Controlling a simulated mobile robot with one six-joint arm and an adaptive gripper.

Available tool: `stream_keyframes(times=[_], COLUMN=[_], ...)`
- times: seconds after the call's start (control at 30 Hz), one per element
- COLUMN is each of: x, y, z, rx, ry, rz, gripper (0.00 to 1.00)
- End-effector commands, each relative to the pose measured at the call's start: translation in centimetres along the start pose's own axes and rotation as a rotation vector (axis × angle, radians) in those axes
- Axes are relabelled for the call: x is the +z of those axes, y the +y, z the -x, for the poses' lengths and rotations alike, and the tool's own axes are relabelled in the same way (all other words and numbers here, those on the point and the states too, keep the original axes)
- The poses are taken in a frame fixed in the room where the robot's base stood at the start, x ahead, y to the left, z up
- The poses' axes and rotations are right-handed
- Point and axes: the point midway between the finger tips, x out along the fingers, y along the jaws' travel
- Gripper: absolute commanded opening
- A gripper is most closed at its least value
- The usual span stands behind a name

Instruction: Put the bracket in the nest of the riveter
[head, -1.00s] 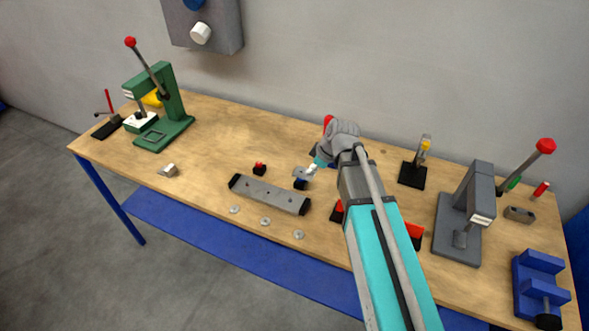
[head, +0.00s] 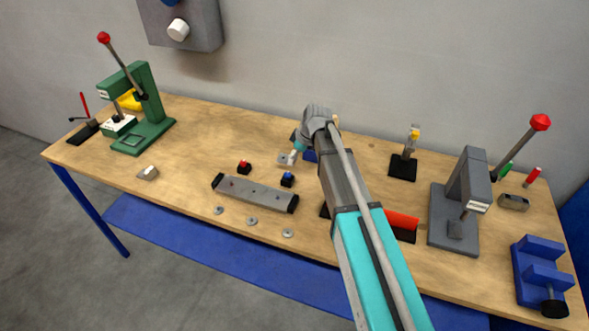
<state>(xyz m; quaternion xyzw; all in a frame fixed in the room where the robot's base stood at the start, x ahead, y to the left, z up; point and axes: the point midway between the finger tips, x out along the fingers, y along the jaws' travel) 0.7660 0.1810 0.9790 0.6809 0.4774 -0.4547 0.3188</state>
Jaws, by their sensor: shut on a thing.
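A small silver-grey bracket (head: 285,160) shows at the end of my arm, near the middle of the table in the head view. My gripper (head: 294,152) is shut on it; the arm and wrist hide much of the jaws. Whether the bracket is clear of the table is hard to tell. Two lever presses with red knobs stand on the table: a green one (head: 149,103) at the far left and a grey one (head: 464,190) at the right. Which one is the riveter is not clear, and neither nest shows in detail. Both are well apart from the bracket.
A blue vise (head: 541,270) stands front right. Clear wood lies between the green press and my gripper.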

Motion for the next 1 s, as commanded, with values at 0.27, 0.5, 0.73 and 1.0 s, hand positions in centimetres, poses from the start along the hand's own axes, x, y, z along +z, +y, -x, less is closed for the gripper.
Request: stream_keyframes(times=[0.27,0.5,0.73,1.0], x=[0.1,0.1,0.1,0.2], y=[1.6,1.8,1.9,2.7], z=[-2.5,-2.6,-2.6,-4.2], rx=[0.000,0.000,0.001,0.001], ry=[0.000,0.000,0.000,0.000], rz=[-0.001,-0.001,-0.001,-0.001], gripper=[0.09,0.09,0.09,0.09])
